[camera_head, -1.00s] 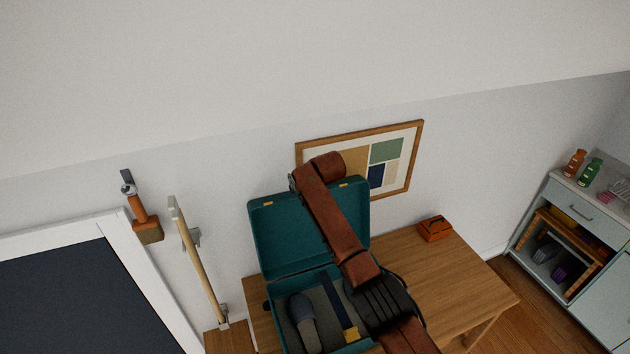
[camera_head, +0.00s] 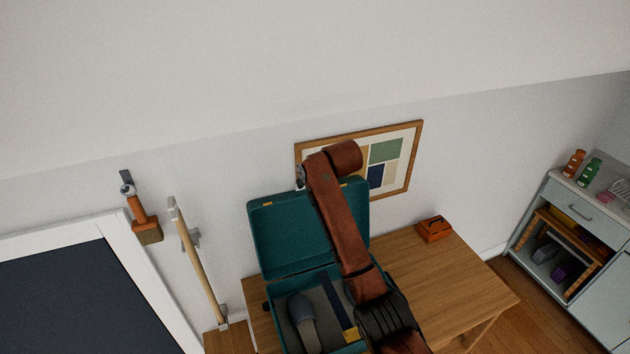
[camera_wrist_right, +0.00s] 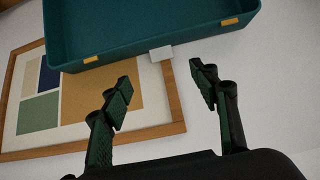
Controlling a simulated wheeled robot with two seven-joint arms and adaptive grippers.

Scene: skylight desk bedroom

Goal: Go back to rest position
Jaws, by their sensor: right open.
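My right gripper (camera_wrist_right: 160,77) shows in the right wrist view, its two dark green fingers apart with nothing between them. Beyond it are the wall and the edge of a teal case's lid. In the head view my reddish-brown arm rises from the bottom edge and passes in front of the open teal case (camera_head: 283,238), covering its right part. I cannot make out the right gripper's fingers in the head view. My left gripper is in neither current view.
The case stands on a wooden desk (camera_head: 455,282) and holds a grey-blue slipper-like item (camera_head: 303,318). A framed picture (camera_head: 412,150) hangs behind my arm. An orange box (camera_head: 434,229) sits on the desk. A pale cabinet (camera_head: 595,238) stands at right.

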